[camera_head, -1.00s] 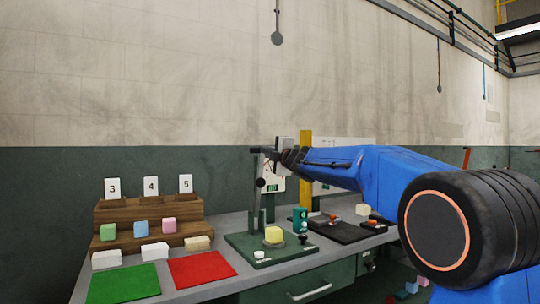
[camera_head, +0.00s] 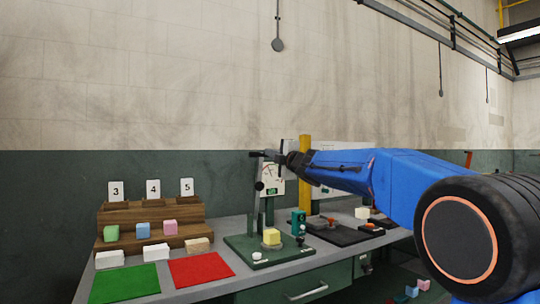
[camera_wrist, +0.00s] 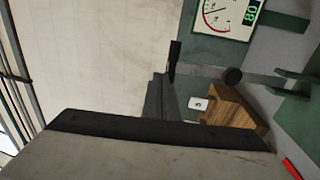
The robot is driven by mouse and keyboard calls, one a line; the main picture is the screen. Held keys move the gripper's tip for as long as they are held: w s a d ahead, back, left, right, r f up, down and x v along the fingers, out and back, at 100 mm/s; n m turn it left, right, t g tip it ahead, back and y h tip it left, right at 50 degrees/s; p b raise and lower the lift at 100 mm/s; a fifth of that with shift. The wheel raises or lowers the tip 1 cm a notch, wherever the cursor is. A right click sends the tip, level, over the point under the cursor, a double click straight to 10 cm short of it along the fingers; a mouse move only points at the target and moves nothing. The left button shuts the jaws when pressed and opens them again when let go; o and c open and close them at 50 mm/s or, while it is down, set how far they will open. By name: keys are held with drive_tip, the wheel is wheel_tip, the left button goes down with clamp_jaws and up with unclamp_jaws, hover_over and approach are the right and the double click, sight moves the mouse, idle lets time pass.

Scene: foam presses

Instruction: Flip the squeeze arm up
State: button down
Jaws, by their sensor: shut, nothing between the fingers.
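The foam press stands on a green base plate (camera_head: 240,245) on the workbench, with a yellow foam block (camera_head: 271,237) on it. Its upright squeeze arm has a dark round knob (camera_head: 259,186), which also shows in the wrist view (camera_wrist: 232,76) with a green bar (camera_wrist: 275,82) beyond it. My gripper (camera_head: 256,154) is shut and empty, just above the knob in the head view. In the wrist view my dark fingers (camera_wrist: 172,72) are left of the knob, with a visible gap. Whether they touch any other part of the arm I cannot tell.
A gauge panel (camera_head: 271,172) and a yellow post (camera_head: 305,165) stand behind the press. A wooden stepped rack (camera_head: 150,215) with coloured blocks stands at left. Green (camera_head: 124,284) and red (camera_head: 200,268) mats lie in front. A dark tray (camera_head: 338,235) is at right.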

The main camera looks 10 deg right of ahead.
drive_tip(key=s+d+f+m+g+h, duration=0.1)
drive_tip(key=s+d+f+m+h, duration=0.3)
drive_tip(key=s, duration=0.5)
drive_tip(key=s+d+f+m+h, duration=0.2)
drive_tip(key=s+d+f+m, duration=0.3)
drive_tip(key=s, duration=0.4)
drive_tip(key=s+d+f+m+g+h, duration=0.35)
drive_tip(key=s+f+m+g, duration=0.2)
drive_tip(key=s+f, duration=0.8)
drive_tip(key=s+a+f+m+g+y, duration=0.1)
drive_tip(key=s+a+f+m+g, duration=0.1)
drive_tip(key=s+f, duration=1)
drive_tip(key=s+a+f+m+g+y, duration=0.1)
drive_tip(key=s+f+m+g, duration=0.4)
drive_tip(key=s+f, duration=0.8)
drive_tip(key=shift+s+a+f+y, duration=0.15)
drive_tip(key=shift+s+a+y, duration=0.2)
drive_tip(key=shift+s+y, duration=0.45)
